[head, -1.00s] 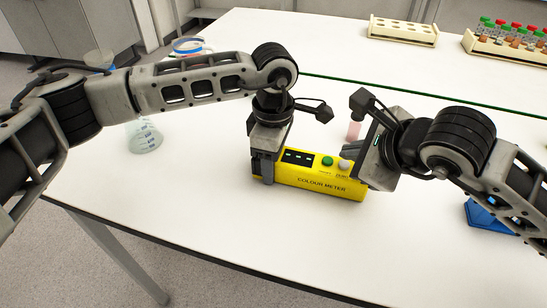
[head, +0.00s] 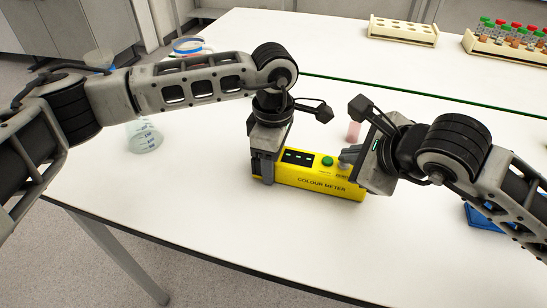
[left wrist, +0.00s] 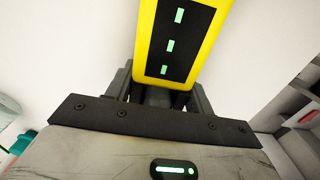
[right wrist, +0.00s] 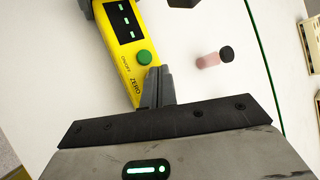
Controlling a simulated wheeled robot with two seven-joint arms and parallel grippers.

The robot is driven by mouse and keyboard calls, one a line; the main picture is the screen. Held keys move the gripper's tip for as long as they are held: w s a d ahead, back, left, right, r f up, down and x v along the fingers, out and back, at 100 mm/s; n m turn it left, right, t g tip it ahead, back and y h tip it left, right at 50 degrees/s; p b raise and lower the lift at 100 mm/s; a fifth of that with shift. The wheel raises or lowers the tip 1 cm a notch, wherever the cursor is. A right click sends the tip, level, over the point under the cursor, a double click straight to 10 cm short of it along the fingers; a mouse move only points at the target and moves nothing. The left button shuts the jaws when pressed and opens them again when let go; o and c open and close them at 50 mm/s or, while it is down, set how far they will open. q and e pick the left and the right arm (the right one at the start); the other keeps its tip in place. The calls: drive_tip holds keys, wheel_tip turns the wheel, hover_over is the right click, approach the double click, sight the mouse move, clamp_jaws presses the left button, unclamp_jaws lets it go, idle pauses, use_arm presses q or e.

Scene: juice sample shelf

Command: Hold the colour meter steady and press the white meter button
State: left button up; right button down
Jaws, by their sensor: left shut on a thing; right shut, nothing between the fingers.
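The yellow colour meter (head: 318,187) lies on the white bench, its display and buttons facing up. My left gripper (head: 263,170) is shut on the meter's left end, beside the dark display; the left wrist view shows its fingers on both sides of the yellow body (left wrist: 145,35). My right gripper (head: 346,160) is shut and empty, its fingertips over the meter's right end where the white button is. The fingers hide the white button in the right wrist view, so contact or pressing cannot be told. The green button (right wrist: 145,57) is uncovered next to the fingertips (right wrist: 156,78).
A small pink vial with a black cap (right wrist: 208,60) is on the bench behind the meter. A beaker (head: 145,138) stands at the left. A blue object (head: 484,217) is partly behind my right arm. An empty cream rack (head: 403,31) and a filled vial rack (head: 507,48) stand at the back.

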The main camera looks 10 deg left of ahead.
sight(348, 170)
idle(0.6)
drive_tip(key=shift+r, duration=0.5)
wheel_tip(348, 170, up, 6)
idle(0.5)
idle(1.1)
use_arm(q)
drive_tip(key=o, duration=1.3)
